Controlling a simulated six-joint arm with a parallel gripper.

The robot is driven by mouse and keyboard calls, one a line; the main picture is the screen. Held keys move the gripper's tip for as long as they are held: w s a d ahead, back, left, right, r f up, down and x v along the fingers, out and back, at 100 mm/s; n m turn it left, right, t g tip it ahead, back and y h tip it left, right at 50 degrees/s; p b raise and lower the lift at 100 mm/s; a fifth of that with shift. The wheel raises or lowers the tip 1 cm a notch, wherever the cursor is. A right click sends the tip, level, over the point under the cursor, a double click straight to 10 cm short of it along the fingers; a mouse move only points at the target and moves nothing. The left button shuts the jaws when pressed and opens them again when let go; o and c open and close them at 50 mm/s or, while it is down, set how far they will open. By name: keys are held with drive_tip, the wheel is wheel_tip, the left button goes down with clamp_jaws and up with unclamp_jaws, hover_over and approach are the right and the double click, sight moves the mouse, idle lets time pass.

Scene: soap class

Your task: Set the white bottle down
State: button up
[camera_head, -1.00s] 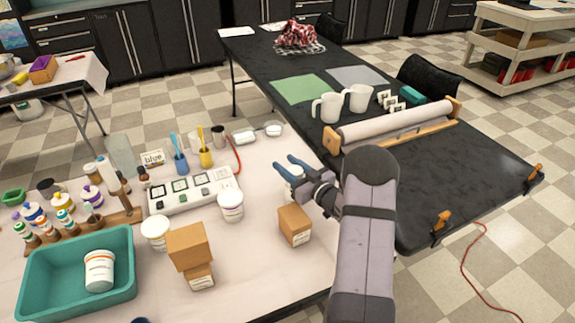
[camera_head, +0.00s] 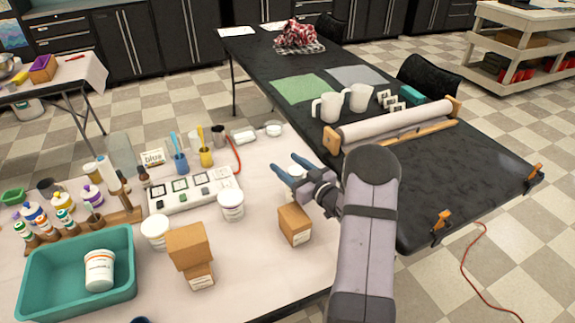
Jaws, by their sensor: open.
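My gripper (camera_head: 283,161) is over the right part of the pale table, with its blue fingers spread open and pointing left and away. A white container (camera_head: 297,170) shows partly between and behind the fingers. It is probably the white bottle, but most of it is hidden by the gripper. It seems to stand on the table, though I cannot see its base. I cannot tell whether a finger touches it.
A brown box (camera_head: 294,225) sits just below my gripper in the picture. White tubs (camera_head: 231,206) and stacked boxes (camera_head: 189,248) stand to the left. A teal tray (camera_head: 37,293) is at the far left. A black table (camera_head: 480,185) adjoins on the right.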

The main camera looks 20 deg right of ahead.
drive_tip(key=b+v, duration=0.1)
drive_tip(key=v, duration=1)
drive_tip(key=shift+s+b, duration=0.35)
drive_tip(key=shift+b, duration=0.05)
drive_tip(key=shift+d, duration=0.1)
